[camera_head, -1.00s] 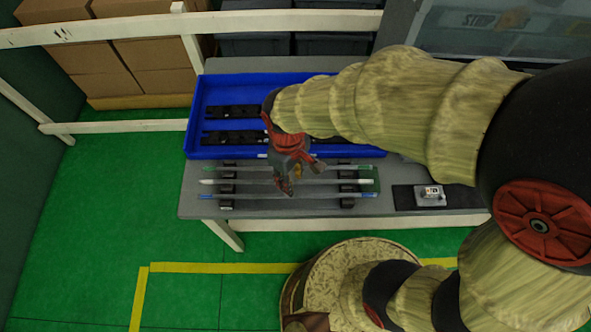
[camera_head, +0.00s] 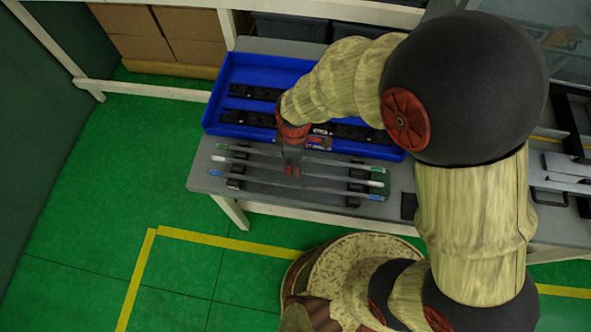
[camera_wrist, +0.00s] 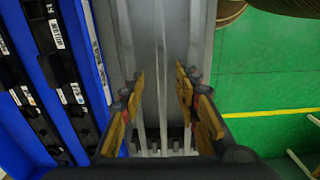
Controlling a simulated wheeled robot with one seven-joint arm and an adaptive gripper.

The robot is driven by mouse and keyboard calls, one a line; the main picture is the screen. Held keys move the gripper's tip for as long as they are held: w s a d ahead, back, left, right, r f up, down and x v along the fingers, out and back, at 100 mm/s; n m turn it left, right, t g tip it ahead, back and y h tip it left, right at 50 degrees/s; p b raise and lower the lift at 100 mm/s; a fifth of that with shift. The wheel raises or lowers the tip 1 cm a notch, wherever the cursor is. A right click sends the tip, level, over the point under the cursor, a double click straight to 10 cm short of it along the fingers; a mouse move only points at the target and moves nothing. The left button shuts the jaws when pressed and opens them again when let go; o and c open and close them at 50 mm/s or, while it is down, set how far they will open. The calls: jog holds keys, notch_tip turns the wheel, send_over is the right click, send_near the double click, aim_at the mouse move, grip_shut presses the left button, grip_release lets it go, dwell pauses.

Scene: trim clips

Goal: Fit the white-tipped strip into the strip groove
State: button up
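The white-tipped strip (camera_head: 376,184) is the middle of three thin parallel strips lying across black supports on the grey table. A green-tipped strip (camera_head: 377,169) lies behind it and a blue-tipped strip (camera_head: 376,197) in front. My gripper (camera_head: 292,172) points down over the middle of the strips. In the wrist view my gripper (camera_wrist: 160,82) is open, with strips showing between and below its fingers; which strip lies there, and any contact, I cannot tell. Black slotted pieces (camera_head: 247,118) lie in the blue tray; I cannot tell which is the strip groove.
The blue tray (camera_head: 214,112) stands directly behind the strips; its labelled black pieces also show in the wrist view (camera_wrist: 65,85). Black and grey fixtures (camera_head: 570,170) are at the far right. Cardboard boxes (camera_head: 190,45) stand behind. Green floor (camera_head: 130,190) is clear at left.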

notch_tip(320, 180, down, 4)
jog(key=shift+s+r, duration=0.1)
jog(key=shift+r, duration=0.1)
jog(key=shift+c, duration=1)
grip_shut()
